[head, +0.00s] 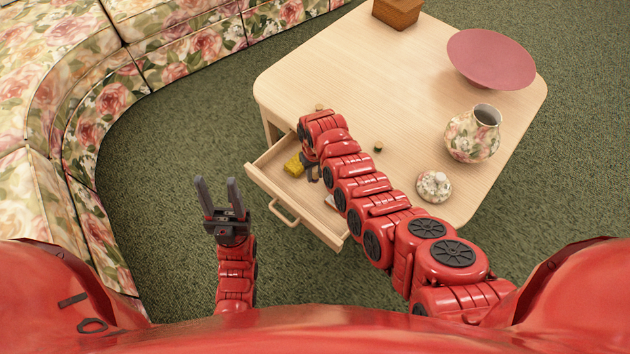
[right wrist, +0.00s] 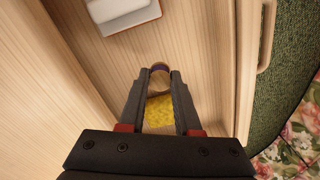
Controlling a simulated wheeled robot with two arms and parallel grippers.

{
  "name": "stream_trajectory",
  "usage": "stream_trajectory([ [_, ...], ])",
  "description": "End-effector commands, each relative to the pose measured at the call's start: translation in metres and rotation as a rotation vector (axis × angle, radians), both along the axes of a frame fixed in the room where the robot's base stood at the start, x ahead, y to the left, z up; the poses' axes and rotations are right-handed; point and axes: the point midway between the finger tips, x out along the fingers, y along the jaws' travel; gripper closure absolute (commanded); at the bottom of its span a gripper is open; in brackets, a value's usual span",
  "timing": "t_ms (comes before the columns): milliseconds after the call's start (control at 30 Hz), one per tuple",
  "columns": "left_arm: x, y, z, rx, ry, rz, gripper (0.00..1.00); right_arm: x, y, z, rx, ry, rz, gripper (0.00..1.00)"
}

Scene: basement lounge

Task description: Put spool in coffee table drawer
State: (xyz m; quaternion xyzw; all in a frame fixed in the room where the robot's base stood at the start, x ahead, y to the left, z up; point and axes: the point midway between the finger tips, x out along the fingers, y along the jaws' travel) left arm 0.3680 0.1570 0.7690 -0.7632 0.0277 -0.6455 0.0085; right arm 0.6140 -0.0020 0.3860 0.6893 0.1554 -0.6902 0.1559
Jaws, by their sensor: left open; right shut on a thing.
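The coffee table (head: 330,75) has its drawer (head: 272,178) pulled open at the front left. My right gripper (head: 311,172) reaches down over the open drawer, largely hidden by its own arm in the head view. In the right wrist view, my right gripper's fingertips are closed on a small round spool (right wrist: 160,68) with a purple band and a wood-coloured end. The drawer's bare floor (right wrist: 130,62) shows around it; whether the spool touches the floor I cannot tell. My left gripper (head: 217,182) is open and empty over the carpet, left of the drawer.
The drawer also holds a yellow block (head: 293,166) and a white object (right wrist: 125,14). On the tabletop are a small dark object (head: 378,147), a lidded floral piece (head: 433,187), a floral vase (head: 470,140), a pink bowl (head: 490,60) and a wooden box (head: 397,12). A floral sofa (head: 100,85) curves along the left.

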Motion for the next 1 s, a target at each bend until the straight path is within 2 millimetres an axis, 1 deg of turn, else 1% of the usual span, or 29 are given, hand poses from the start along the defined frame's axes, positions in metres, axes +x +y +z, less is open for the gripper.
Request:
stream_trajectory([
  [133, 0.000, 0.000, -0.007, 0.000, 0.000, 0.000, 0.50, 0.000, 0.000, -0.013, -0.001, 0.000, 0.001, 1.00],
  [200, 0.000, 0.000, -0.014, 0.000, 0.000, 0.000, 0.50, 0.000, 0.000, -0.025, -0.002, 0.001, 0.003, 1.00],
  [333, 0.000, 0.000, -0.021, 0.000, 0.000, 0.000, 0.50, -0.001, 0.000, -0.039, -0.001, 0.002, 0.002, 1.00],
  [600, 0.000, 0.000, -0.020, 0.000, 0.000, 0.000, 0.50, 0.000, 0.000, -0.038, 0.000, -0.001, 0.001, 1.00],
  [733, 0.000, 0.000, -0.024, 0.000, 0.000, 0.000, 0.50, 0.000, 0.000, -0.043, 0.000, -0.001, 0.001, 1.00],
  [767, 0.000, 0.000, -0.023, 0.000, 0.000, 0.000, 0.50, 0.000, 0.000, -0.042, 0.001, -0.002, 0.001, 0.65],
  [900, 0.000, 0.000, -0.022, 0.000, 0.000, 0.000, 0.50, 0.000, 0.000, -0.041, 0.000, -0.001, 0.001, 0.39],
  [1000, 0.000, 0.000, -0.022, 0.000, 0.000, 0.000, 0.50, 0.000, 0.000, -0.041, 0.000, -0.001, 0.001, 0.38],
])
